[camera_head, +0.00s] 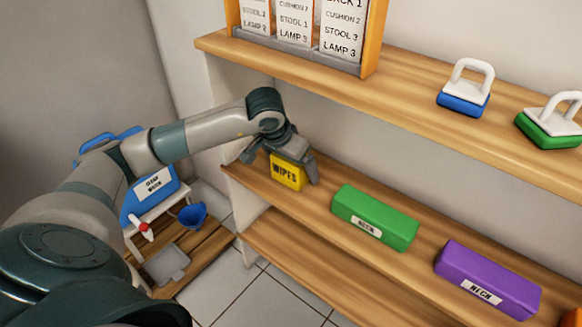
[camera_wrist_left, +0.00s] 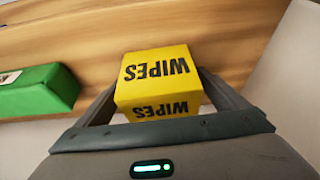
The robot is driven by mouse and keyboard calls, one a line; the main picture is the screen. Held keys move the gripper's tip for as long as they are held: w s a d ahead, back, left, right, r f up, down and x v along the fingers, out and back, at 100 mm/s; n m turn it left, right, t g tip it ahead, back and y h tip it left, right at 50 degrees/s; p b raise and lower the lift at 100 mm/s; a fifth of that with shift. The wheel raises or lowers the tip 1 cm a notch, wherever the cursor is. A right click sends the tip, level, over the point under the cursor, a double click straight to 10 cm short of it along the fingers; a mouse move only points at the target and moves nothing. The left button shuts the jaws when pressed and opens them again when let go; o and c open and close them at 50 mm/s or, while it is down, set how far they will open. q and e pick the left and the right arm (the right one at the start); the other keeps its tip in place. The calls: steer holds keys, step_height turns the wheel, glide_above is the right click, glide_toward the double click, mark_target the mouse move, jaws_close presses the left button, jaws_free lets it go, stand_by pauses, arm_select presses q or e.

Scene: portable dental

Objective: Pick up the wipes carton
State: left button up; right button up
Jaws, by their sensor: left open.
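The wipes carton (camera_head: 287,172) is a yellow box marked "WIPES" in black. It stands near the left end of the middle shelf in the head view. My left gripper (camera_head: 281,158) reaches it from above, with its fingers on either side of the carton. The left wrist view shows the carton (camera_wrist_left: 158,82) between the two open fingers (camera_wrist_left: 160,100), with the shelf wood behind it. I cannot tell whether either finger touches the carton. My right gripper is in neither view.
A green box (camera_head: 375,217) and a purple box (camera_head: 487,280) lie to the right on the same shelf (camera_head: 325,190). A blue container (camera_head: 150,190) and a blue bowl (camera_head: 193,215) are at lower left.

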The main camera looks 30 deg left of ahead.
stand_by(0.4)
arm_select(q)
steer(key=c, duration=1.2)
steer(key=shift+r, duration=0.15)
